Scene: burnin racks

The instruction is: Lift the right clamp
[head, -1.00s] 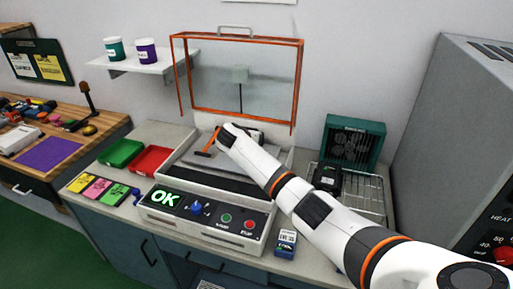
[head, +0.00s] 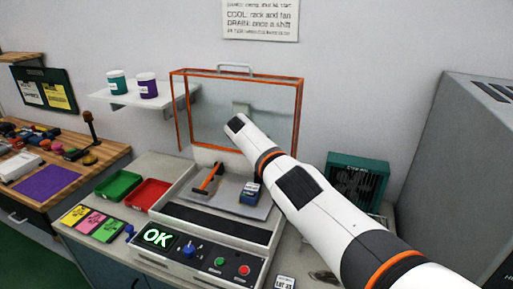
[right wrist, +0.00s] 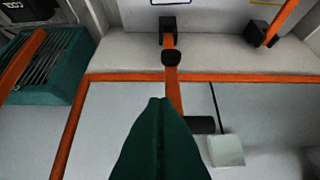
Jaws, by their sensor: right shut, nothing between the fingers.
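My right gripper (right wrist: 158,100) shows in the right wrist view as dark green fingers pressed together, with nothing between them. An orange clamp arm with a black knob (right wrist: 171,58) runs just beyond the fingertips; whether they touch it I cannot tell. This clamp lies on the fan's side, so it looks like the right one. In the head view my right arm hides it. The other clamp (head: 207,178) has an orange lever and stands at the plate's left; it also shows in the right wrist view (right wrist: 283,22). My left gripper is out of view.
The orange-framed clear lid (head: 172,110) stands raised behind the tester. A dark module (head: 250,193) with a blue label lies on the grey plate. A teal fan (head: 358,178) stands to the right. Green (head: 118,185) and red (head: 150,193) trays sit to the left.

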